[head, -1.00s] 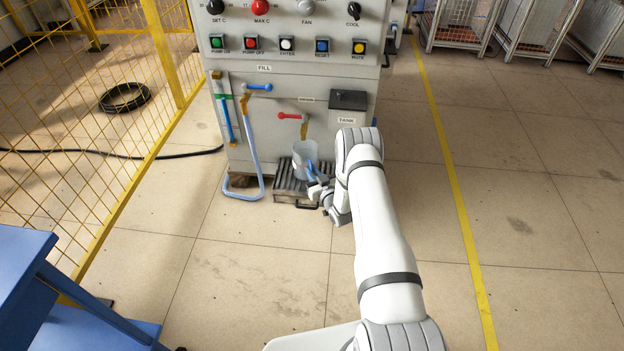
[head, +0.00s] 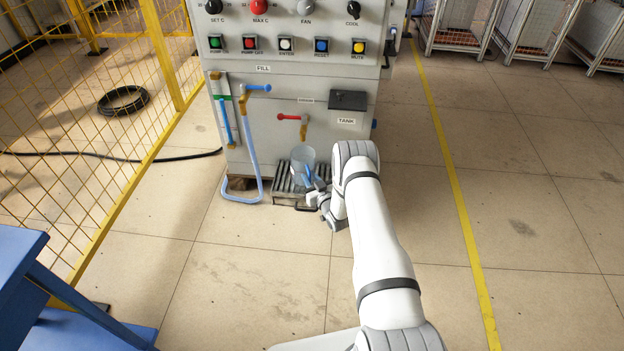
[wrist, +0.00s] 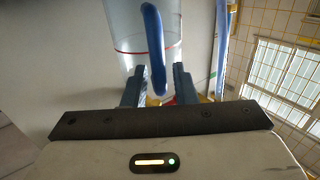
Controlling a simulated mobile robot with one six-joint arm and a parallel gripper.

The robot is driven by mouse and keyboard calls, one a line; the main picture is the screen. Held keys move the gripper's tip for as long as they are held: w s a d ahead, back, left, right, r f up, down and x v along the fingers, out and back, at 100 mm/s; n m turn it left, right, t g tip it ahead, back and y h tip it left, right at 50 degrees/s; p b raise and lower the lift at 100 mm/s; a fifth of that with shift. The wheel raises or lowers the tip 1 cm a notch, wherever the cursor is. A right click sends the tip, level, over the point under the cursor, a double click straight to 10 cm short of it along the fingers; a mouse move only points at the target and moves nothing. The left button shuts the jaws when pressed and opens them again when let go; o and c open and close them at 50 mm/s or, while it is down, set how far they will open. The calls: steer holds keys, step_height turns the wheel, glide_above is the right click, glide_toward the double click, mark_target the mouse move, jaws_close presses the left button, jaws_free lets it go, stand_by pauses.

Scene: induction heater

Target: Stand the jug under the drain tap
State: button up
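The jug (head: 302,163) is a clear, pale blue vessel that stands about upright on the slatted drain tray (head: 283,182) at the foot of the machine. The red-handled drain tap (head: 293,118) is on the panel just above it, with its brass spout over the jug's mouth. My gripper (head: 317,190) is low at the jug's right front. In the wrist view the jug (wrist: 128,28) shows a red line, and its blue handle (wrist: 153,50) hangs between my two fingers (wrist: 160,87). The fingers are apart, with narrow gaps beside the handle. The jug's base is partly hidden.
A blue hose (head: 251,150) loops down left of the tray from the fill valve. A black tank box (head: 347,100) juts out above right. A yellow mesh fence (head: 80,120) stands left, with a blue bench (head: 25,270) nearer. Floor right of the machine is clear.

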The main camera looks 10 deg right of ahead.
steer(key=shift+o, duration=0.7)
